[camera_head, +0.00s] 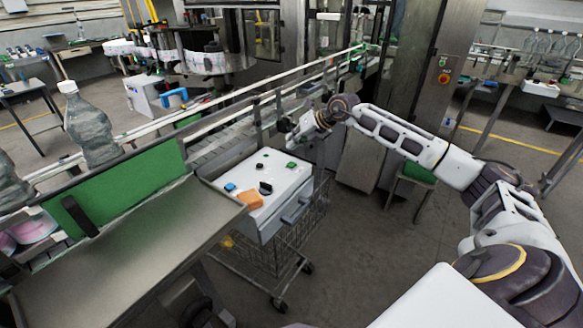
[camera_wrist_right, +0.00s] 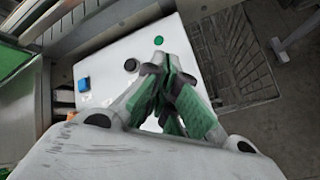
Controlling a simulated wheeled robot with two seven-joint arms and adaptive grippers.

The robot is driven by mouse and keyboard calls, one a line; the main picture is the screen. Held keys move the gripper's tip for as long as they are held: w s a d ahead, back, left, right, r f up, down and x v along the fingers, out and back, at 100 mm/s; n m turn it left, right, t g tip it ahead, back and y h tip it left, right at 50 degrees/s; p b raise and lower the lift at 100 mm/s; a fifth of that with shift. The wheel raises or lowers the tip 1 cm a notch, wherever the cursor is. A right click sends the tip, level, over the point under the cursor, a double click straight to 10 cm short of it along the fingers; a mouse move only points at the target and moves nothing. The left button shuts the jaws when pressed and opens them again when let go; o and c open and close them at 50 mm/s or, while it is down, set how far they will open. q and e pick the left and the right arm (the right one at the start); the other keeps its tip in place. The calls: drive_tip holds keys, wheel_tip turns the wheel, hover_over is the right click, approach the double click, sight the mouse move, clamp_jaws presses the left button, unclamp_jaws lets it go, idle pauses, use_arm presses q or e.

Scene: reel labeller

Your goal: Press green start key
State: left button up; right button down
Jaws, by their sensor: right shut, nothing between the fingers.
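In the right wrist view the green key (camera_wrist_right: 158,41) appears round-edged, just beyond my fingertips. My right gripper (camera_head: 291,141) is shut and empty, above the panel's back edge in the head view. In the right wrist view its fingertips (camera_wrist_right: 160,60) point toward the green key with a small gap in the picture; the height above the panel is unclear. My left gripper is not in view.
A wire cart (camera_head: 290,245) is below. A steel table (camera_head: 130,255) with a green board (camera_head: 125,195) stands left. The conveyor rail (camera_head: 220,100) runs behind.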

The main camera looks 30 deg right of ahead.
drive_tip(key=b, duration=0.2)
hover_over(293, 162)
drive_tip(key=shift+f, duration=2.05)
drive_tip(key=shift+f+b, duration=0.25)
drive_tip(key=shift+b, duration=0.05)
drive_tip(key=shift+f, duration=0.1)
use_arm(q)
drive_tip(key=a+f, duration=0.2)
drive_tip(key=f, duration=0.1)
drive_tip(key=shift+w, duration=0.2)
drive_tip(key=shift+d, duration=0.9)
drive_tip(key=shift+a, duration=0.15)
